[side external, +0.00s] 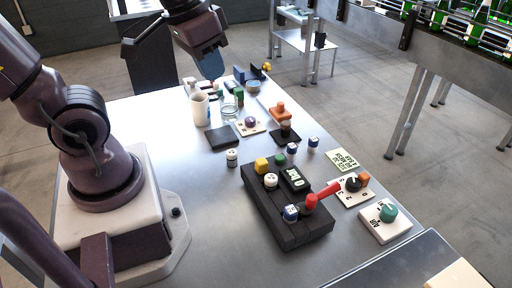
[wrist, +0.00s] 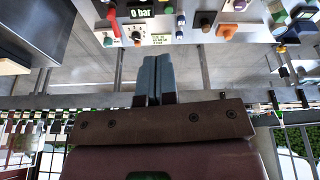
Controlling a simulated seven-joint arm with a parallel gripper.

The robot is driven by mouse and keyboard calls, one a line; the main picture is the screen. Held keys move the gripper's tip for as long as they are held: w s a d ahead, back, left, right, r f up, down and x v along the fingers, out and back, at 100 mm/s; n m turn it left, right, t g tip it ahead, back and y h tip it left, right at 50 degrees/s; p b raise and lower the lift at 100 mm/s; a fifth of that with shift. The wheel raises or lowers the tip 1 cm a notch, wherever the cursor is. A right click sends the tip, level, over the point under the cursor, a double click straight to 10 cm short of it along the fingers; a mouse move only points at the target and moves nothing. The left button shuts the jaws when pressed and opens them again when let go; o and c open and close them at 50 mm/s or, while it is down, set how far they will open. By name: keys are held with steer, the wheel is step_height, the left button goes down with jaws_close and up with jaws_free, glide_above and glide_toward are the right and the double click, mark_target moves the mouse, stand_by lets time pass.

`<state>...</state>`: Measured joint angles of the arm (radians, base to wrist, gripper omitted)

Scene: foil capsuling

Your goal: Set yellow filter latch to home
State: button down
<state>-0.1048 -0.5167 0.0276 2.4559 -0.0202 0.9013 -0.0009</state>
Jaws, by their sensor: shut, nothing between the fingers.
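In the side view, a yellow block-like cap (side external: 262,165) sits at the far left corner of the black panel box (side external: 290,233). A smaller yellow piece (side external: 267,68) shows at the table's far end. I cannot tell which of the two is the filter latch, nor its setting. My gripper (side external: 211,72) is above the far end of the table, well apart from the black panel and left of the small yellow piece. In the wrist view my fingers (wrist: 153,78) are together and empty. Part of the panel with a "0 bar" display (wrist: 141,13) shows at the top.
A red lever (side external: 322,195) sticks up from the panel. A dial plate (side external: 352,191) and a teal button box (side external: 386,222) stand right of it.

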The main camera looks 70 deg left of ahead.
mark_target(262, 166)
steer(key=w+a+f+n+g+h, duration=0.1)
steer(key=w+a+f+n+h, duration=0.1)
steer(key=w+a+f+n, duration=0.3)
steer(key=w+a+f+n+g+h, duration=0.2)
steer(key=w+a+f+n, duration=0.2)
steer(key=a+f+n, duration=0.3)
step_height(262, 166, down, 3)
steer(key=n, duration=0.4)
steer(key=shift+w+r+h, duration=0.15)
steer(key=shift+w+h, duration=0.15)
steer(key=shift+w, duration=0.1)
steer(key=shift+a, duration=0.1)
steer(key=shift+d+f, duration=1.3)
steer(key=shift+f, duration=0.25)
steer(key=shift+d+f, duration=1.3)
steer(key=shift+f, duration=0.25)
steer(key=shift+d+f, duration=1.3)
steer(key=shift+f, duration=0.25)
